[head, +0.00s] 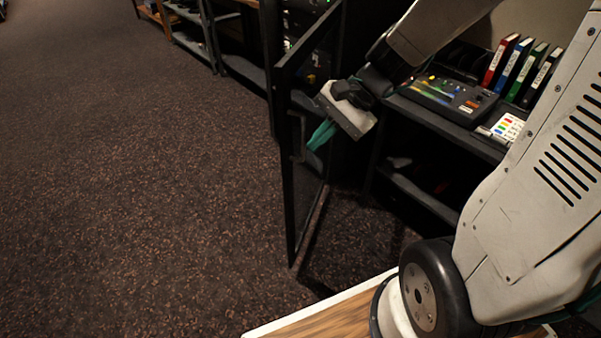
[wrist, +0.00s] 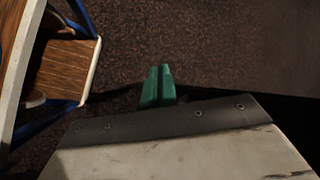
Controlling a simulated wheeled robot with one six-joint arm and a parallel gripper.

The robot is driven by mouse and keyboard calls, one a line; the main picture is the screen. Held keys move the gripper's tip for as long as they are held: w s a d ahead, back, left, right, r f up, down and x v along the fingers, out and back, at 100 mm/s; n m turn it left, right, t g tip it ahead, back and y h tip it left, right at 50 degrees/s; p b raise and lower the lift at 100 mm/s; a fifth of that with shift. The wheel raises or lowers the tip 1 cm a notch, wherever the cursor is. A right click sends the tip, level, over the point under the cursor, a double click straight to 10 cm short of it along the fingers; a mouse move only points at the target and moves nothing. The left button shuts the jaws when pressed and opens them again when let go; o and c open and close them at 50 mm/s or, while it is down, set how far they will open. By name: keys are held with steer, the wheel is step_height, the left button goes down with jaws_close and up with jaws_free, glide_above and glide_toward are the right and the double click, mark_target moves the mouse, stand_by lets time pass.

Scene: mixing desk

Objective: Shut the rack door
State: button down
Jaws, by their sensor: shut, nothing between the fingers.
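The rack door (head: 288,180) is a tall black frame with a dark panel. In the head view it stands open, swung out from the rack (head: 345,55) over the carpet. My gripper (head: 320,135) has green fingers, shut together and empty. It overlaps the door's panel in the head view, to the right of the outer upright; I cannot tell whether it touches the door. In the wrist view the green fingers (wrist: 158,85) are closed against each other over dark carpet, with nothing between them. The door cannot be made out clearly there.
Right of the door, a desk shelf (head: 440,122) holds a mixer (head: 450,97), several coloured binders (head: 522,72) and a white pad with coloured buttons (head: 507,127). More shelving (head: 190,40) stands at the back. The carpet (head: 140,190) left of the door is clear.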

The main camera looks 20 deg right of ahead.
steer(key=w+d+f+m+t, duration=0.2)
steer(key=w+d+f+m, duration=0.35)
steer(key=f+m, duration=0.35)
steer(key=w+d+f+m+t, duration=0.35)
steer(key=d+f+m, duration=0.25)
steer(key=f, duration=0.5)
steer(key=a+r+x, duration=0.1)
steer(key=x, duration=1.2)
steer(key=shift+w+g+h, duration=0.35)
steer(key=shift+g+h, duration=0.05)
steer(key=shift+g, duration=0.05)
